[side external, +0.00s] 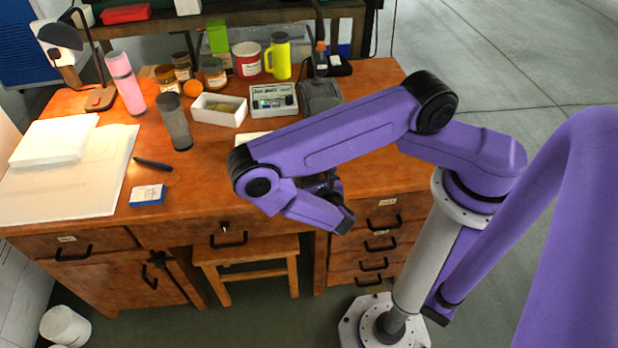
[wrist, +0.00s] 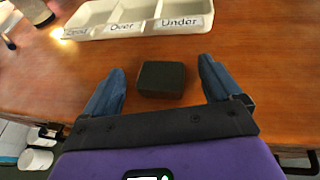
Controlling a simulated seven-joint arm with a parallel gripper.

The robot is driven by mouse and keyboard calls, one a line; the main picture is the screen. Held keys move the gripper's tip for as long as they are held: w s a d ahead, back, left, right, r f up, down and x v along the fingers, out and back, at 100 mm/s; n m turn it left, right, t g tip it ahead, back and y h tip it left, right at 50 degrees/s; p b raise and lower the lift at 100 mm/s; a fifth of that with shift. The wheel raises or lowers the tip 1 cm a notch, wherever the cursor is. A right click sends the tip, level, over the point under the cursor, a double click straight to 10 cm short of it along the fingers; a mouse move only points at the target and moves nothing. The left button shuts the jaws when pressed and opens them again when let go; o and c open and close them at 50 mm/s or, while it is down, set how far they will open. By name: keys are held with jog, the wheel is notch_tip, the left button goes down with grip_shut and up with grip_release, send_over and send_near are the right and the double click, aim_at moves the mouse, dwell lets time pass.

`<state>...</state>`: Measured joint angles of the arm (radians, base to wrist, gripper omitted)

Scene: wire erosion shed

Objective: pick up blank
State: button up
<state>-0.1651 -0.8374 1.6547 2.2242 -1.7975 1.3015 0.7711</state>
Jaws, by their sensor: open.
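The blank (wrist: 161,80) is a small dark, nearly square block with rounded corners. In the wrist view it lies flat on the brown desk top, a little in from the front edge. My gripper (wrist: 161,67) is open, with one blue-grey finger to the left of the blank and one to the right. Clear gaps show on both sides, and nothing is held. In the side view my arm hides the blank and most of the gripper.
A white tray (wrist: 135,31) with compartments stands beyond the blank; its labels include "Over" and "Under". In the side view, a grey tumbler (side external: 176,124), a white box (side external: 218,121) and a meter (side external: 273,101) stand farther back. Papers (side external: 62,180) cover the left side.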

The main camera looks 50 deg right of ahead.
jog(key=shift+c, duration=0.3)
jog(key=c, duration=1.4)
jog(key=shift+c, duration=0.2)
